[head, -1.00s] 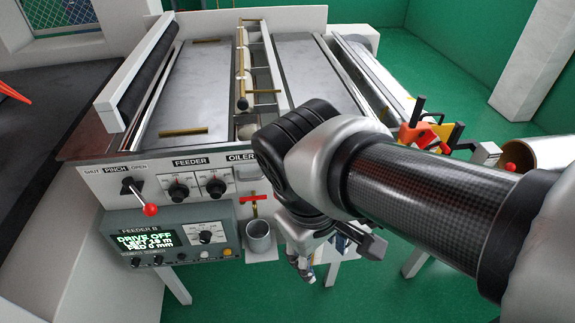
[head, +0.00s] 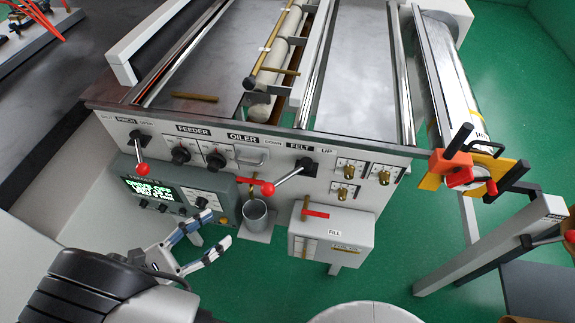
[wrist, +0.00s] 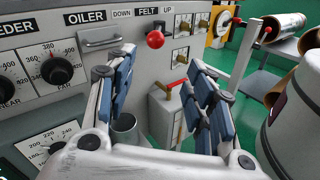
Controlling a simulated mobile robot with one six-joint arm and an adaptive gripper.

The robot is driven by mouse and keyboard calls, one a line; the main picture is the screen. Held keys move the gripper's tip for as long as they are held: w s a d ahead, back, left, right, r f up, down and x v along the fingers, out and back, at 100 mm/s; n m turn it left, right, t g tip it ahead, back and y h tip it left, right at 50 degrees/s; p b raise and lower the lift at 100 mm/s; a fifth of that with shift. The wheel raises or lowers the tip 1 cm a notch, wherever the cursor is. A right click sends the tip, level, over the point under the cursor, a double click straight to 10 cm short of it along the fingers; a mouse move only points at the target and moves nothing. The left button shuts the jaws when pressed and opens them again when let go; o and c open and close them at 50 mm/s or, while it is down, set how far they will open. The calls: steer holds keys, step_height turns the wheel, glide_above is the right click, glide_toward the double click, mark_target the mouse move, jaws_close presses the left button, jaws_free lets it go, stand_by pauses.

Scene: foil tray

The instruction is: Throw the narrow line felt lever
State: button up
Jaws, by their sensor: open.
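The felt lever (head: 290,178) is on the front panel under the DOWN, FELT and UP labels. It has a black pivot and a metal rod with a red ball knob (head: 268,188), which points down and left, on the DOWN side. In the wrist view, the knob (wrist: 155,39) shows ahead between the fingertips, with the rod mostly hidden behind it. My gripper (head: 217,229) is open and empty, in front of the panel, below and left of the knob. Blue pads line its fingers in the wrist view (wrist: 162,62). It appears clear of the lever.
A grey cup (head: 255,215) hangs below the knob, with a red-handled valve (head: 256,184) just above. A FILL box (head: 330,238) with a red handle stands to the right. The pinch lever (head: 142,165) and feeder display (head: 153,190) are left. An orange clamp (head: 462,172) is far right.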

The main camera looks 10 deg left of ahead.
mark_target(268, 188)
steer(key=shift+n+t+y, duration=0.3)
steer(key=shift+n+t, duration=0.1)
steer(key=shift+t, duration=0.1)
steer(key=b+x, duration=0.1)
steer(key=x, duration=0.4)
steer(key=b+x, duration=0.1)
steer(key=x, duration=0.5)
steer(key=b+x, duration=0.1)
steer(key=x, duration=0.4)
steer(key=shift+w+d+f, duration=0.2)
steer(key=shift+f, duration=0.2)
jaws_close()
